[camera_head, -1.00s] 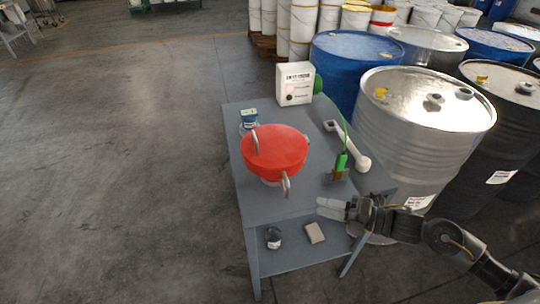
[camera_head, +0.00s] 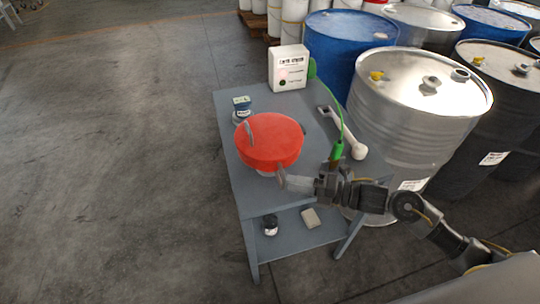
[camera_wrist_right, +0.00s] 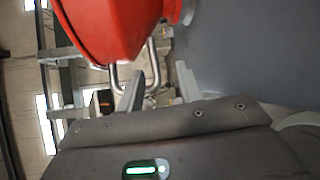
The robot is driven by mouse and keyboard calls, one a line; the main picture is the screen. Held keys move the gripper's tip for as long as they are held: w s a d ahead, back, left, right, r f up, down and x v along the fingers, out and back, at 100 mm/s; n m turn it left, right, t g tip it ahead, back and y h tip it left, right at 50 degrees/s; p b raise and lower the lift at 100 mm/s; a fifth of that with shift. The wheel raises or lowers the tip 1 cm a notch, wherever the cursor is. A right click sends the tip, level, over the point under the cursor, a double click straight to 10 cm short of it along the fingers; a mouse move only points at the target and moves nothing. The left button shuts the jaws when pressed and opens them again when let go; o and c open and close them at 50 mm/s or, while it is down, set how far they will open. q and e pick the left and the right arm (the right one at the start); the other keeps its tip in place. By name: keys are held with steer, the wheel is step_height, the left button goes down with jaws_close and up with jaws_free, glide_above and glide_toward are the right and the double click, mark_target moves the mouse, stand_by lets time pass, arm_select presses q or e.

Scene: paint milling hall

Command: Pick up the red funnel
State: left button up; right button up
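The red funnel (camera_head: 270,143) is a wide red round body with metal loop handles. It rests on the grey table (camera_head: 262,200), and its lower part is mostly hidden beneath it. My right gripper (camera_head: 284,178) is at the funnel's near edge, by the near handle. In the right wrist view, the funnel (camera_wrist_right: 110,25) fills the top, and its metal handle (camera_wrist_right: 156,66) shows at the fingertips. The two fingers of the right gripper (camera_wrist_right: 160,75) are apart, with part of the handle between them in the picture; I cannot tell whether they touch it. My left gripper is not in view.
On the table stand a white box (camera_head: 289,68), a small dark blue-labelled container (camera_head: 242,106), a white wrench-like tool (camera_head: 345,135) and a green corded tool (camera_head: 336,152). A dark jar (camera_head: 270,225) and a beige block (camera_head: 310,218) lie on the lower shelf. Drums (camera_head: 415,130) crowd the right.

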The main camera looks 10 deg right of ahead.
mark_target(279, 179)
steer(key=x, duration=0.1)
steer(key=p+x, duration=0.1)
steer(key=x, duration=0.1)
steer(key=r+x, duration=0.1)
steer(key=shift+a+f+p, duration=0.1)
steer(key=shift+a+p, duration=0.3)
steer(key=shift+w+a+f, duration=0.1)
steer(key=shift+w+a, duration=0.05)
steer(key=shift+a, duration=0.05)
steer(key=shift+c, duration=0.3)
jaws_close()
